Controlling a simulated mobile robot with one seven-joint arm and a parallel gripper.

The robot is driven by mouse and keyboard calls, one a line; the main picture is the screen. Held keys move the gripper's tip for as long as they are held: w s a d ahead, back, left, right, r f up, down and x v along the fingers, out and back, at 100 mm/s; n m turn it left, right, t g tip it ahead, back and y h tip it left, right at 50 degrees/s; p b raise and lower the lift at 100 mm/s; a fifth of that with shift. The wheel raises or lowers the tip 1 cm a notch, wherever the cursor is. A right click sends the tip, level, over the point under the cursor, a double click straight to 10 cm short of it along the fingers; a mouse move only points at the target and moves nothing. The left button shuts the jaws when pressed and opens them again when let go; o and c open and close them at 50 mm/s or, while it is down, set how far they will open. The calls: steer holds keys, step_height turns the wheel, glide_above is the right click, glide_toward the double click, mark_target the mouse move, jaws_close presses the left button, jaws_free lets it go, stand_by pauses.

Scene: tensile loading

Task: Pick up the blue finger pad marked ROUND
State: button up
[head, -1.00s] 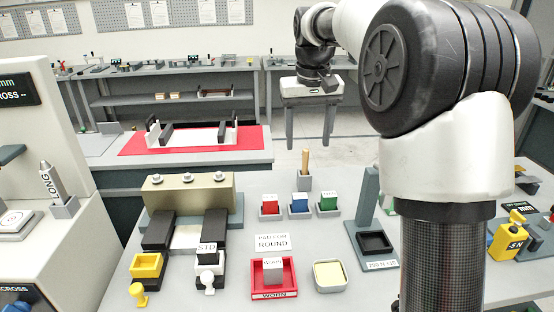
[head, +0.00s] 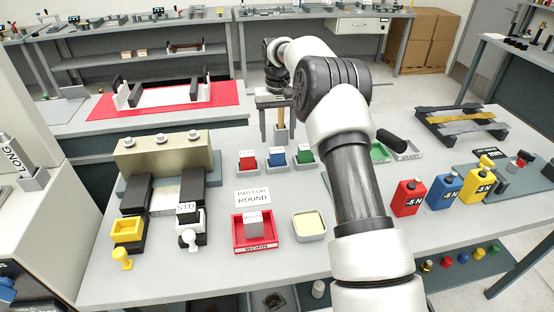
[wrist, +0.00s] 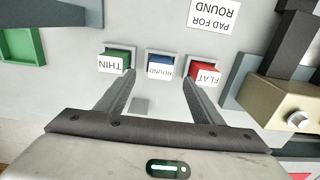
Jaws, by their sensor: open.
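The blue pad marked ROUND (wrist: 160,66) sits in a small grey holder, between the green pad marked THIN (wrist: 114,60) and the red pad marked FLAT (wrist: 205,72). In the head view the blue pad (head: 277,156) stands in the middle of the row, with red on its left and green on its right. My gripper (wrist: 159,78) is open and empty, its fingers pointing towards the row, one on each side of the blue pad in the wrist view. In the head view my gripper (head: 276,138) is behind the row; its height is hard to judge.
A wooden handle (head: 281,112) stands upright behind the row, close to my fingers. In front lie the PAD FOR ROUND card (head: 253,198), a red WORN tray (head: 238,240) and a cream-filled dish (head: 309,225). A tan-topped fixture (head: 165,155) stands left; coloured weights (head: 409,197) stand right.

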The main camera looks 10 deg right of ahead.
mark_target(277, 149)
steer(key=f, duration=0.8)
steer(key=shift+w+a+f+p, duration=0.1)
steer(key=shift+w+f+p, duration=0.1)
steer(key=shift+f+p, duration=0.15)
steer(key=shift+r, duration=0.1)
steer(key=c, duration=1.2)
